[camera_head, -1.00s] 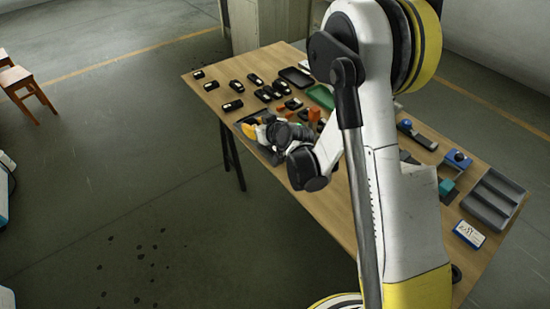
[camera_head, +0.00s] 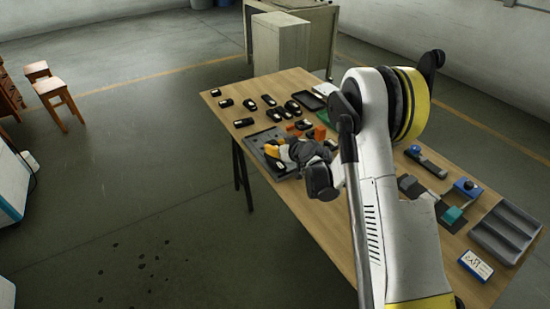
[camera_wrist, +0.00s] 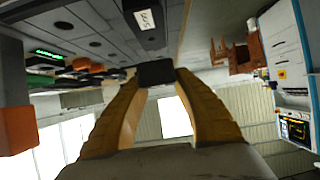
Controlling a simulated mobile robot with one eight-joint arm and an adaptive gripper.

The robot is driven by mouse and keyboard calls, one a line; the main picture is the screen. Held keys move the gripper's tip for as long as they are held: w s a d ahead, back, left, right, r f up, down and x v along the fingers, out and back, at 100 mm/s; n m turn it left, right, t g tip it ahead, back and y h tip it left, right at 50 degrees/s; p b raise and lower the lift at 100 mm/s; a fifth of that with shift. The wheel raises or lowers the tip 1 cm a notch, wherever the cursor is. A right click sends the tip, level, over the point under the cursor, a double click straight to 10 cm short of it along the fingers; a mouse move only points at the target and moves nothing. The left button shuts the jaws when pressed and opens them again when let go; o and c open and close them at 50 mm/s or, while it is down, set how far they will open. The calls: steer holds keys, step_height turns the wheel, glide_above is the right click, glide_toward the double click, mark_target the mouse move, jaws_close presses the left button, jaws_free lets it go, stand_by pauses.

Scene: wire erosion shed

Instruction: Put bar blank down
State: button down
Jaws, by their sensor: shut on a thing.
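My gripper (camera_head: 276,153), with yellow-orange fingers, is over or beside a dark grey tray (camera_head: 256,141) at the table's left edge. In the wrist view the fingers close on a dark block at their tips (camera_wrist: 157,72), which I take to be the bar blank (camera_wrist: 157,70). The arm hides the bar blank in the head view. The tray shows in the wrist view as a grey plate with dark round holes (camera_wrist: 60,14). A black block with a white label (camera_wrist: 148,17) lies on it. I cannot tell whether the held blank touches the tray.
Several black pieces with white labels (camera_head: 250,104) lie on the wooden table (camera_head: 330,222) behind the tray. Orange parts (camera_head: 320,132) stand close to my gripper. A grey compartment tray (camera_head: 505,232) and a labelled white box (camera_head: 476,265) are at the right.

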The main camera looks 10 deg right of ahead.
mark_target(275, 160)
step_height(275, 160, down, 4)
steer(key=shift+f+b, duration=0.1)
steer(key=shift+b, duration=0.95)
steer(key=c, duration=1.4)
jaws_free()
steer(key=shift+f, duration=0.1)
steer(key=o, duration=0.3)
steer(key=shift+o, duration=0.2)
